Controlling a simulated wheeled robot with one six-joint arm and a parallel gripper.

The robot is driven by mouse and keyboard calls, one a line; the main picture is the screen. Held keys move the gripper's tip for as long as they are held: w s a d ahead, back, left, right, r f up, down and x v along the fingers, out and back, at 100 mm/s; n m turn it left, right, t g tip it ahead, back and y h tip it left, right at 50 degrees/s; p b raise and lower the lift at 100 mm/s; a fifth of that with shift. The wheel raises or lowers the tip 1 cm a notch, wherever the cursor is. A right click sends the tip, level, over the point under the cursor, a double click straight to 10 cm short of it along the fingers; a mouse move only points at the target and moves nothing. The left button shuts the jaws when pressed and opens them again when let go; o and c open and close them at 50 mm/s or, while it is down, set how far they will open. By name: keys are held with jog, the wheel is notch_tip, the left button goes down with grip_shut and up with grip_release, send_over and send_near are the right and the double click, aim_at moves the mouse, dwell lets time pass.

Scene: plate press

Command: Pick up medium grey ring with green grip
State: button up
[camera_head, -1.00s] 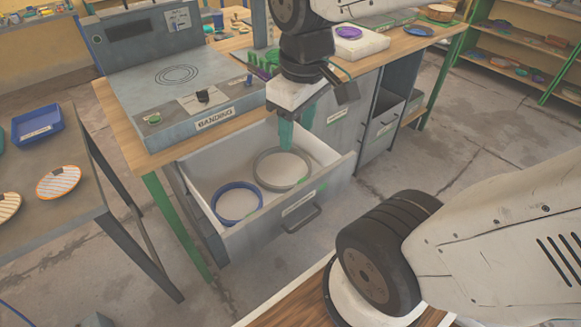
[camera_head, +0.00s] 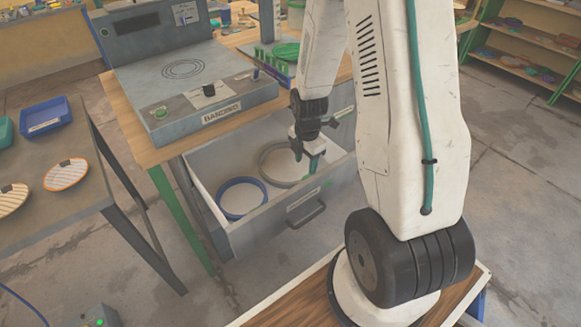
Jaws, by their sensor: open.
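The grey ring (camera_head: 264,168) lies flat in the right part of the open drawer. Its near right side, where a green patch (camera_head: 326,184) shows close by, is partly hidden by my gripper. I cannot tell whether that patch is the ring's grip. Whether the fingers touch the ring is not clear. A blue ring (camera_head: 242,183) lies to the left in the same drawer.
The drawer (camera_head: 204,210) has raised walls and a front handle (camera_head: 308,215). The banding machine (camera_head: 190,85) stands on the bench above it. A side table (camera_head: 60,210) at left holds a blue tray (camera_head: 45,117) and striped discs (camera_head: 66,174). My arm covers the bench's right side.

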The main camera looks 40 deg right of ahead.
aim_at(306, 177)
jog(key=f, duration=0.7)
jog(key=shift+d+f, duration=0.25)
jog(key=shift+f, duration=0.05)
grip_shut()
